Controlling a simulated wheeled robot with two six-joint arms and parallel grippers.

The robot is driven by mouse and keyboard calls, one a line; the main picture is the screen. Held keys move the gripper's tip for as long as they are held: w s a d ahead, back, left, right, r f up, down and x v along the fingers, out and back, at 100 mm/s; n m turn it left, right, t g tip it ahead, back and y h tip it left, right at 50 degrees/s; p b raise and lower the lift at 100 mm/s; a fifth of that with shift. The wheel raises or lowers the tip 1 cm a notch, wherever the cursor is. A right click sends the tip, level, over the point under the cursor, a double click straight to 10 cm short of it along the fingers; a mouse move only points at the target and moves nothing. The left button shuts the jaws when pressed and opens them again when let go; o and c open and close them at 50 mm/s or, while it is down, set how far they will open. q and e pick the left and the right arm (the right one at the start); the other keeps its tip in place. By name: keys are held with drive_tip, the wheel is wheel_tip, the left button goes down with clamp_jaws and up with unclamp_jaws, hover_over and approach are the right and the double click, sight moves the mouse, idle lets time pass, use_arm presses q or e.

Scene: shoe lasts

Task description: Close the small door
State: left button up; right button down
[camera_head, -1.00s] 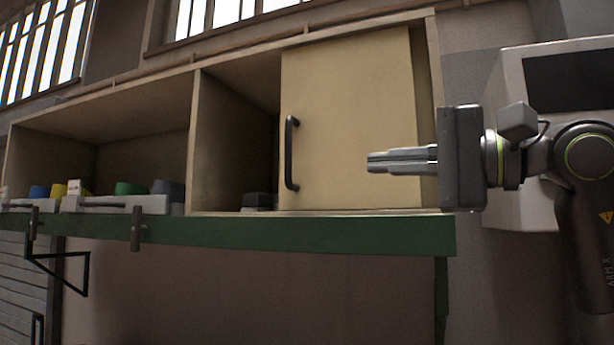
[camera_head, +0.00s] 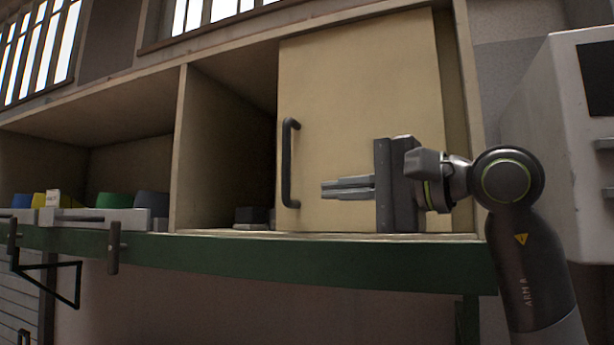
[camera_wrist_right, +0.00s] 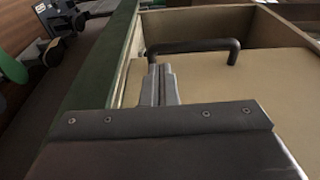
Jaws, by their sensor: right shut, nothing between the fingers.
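The small door (camera_head: 350,100) is a pale tan panel with a dark vertical handle (camera_head: 287,163) near its left edge. It covers the right part of the cabinet's right compartment, and the part to its left is open. My right gripper (camera_head: 323,189) is shut and empty in front of the door, its fingertips pointing left just to the right of the handle's lower part. In the right wrist view the fingers (camera_wrist_right: 160,75) point toward the handle (camera_wrist_right: 190,46) over the door's face (camera_wrist_right: 230,80); a small gap shows there. My left gripper is not in view.
The wooden cabinet stands on a green-edged bench (camera_head: 300,258). A small dark object (camera_head: 251,216) sits in the open part beside the door. Several coloured items stand in the left compartment, including a green one (camera_head: 114,199). A white cabinet (camera_head: 560,140) stands at the right.

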sight(289, 190)
drive_tip(key=p+x, duration=0.2)
drive_tip(key=x, duration=0.2)
drive_tip(key=shift+a+r, duration=0.1)
drive_tip(key=shift+r, duration=0.1)
drive_tip(key=shift+a, duration=0.25)
drive_tip(key=shift+w+a+f+p, duration=0.1)
drive_tip(key=shift+w+a+p, duration=0.2)
drive_tip(key=shift+p, duration=0.05)
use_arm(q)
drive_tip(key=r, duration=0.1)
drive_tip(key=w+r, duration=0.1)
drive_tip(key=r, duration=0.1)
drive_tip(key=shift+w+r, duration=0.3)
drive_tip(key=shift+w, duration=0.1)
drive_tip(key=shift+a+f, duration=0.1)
